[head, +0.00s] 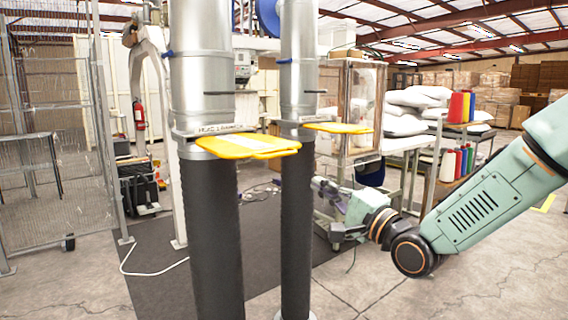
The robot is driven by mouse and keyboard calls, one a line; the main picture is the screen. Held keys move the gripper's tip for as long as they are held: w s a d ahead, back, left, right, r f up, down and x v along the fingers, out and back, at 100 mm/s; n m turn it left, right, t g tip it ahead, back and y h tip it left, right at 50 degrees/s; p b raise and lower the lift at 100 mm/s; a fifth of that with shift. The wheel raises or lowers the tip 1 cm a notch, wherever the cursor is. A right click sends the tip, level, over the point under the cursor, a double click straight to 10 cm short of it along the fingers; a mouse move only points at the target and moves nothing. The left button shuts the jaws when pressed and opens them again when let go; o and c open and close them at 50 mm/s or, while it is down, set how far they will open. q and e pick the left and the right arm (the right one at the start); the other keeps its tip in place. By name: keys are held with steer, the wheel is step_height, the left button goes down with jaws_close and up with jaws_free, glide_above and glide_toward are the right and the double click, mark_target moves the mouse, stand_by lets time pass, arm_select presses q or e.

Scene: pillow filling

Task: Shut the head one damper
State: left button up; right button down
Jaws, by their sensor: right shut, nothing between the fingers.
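The head one damper is a flat yellow plate (250,146) on the nearer pipe. It sticks out to the right of the pipe, under a label (207,130) that seems to read "HEAD 1 DAMPER". A second yellow plate (340,128) sticks out to the right from the farther pipe. My right gripper (320,186) is shut and empty. It appears just right of the farther pipe's dark hose, lower than both plates and apart from the head one damper. My left gripper is not in view.
Two silver pipes with dark hoses, the nearer (208,235) and the farther (297,220), run down to floor level. A mesh fence (50,110) stands at left. A shelf with thread cones (460,108) and white pillows (410,105) stand behind. The floor at front right is clear.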

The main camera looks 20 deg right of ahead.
mark_target(277, 156)
steer(key=x, duration=1.3)
steer(key=shift+w+a, duration=0.1)
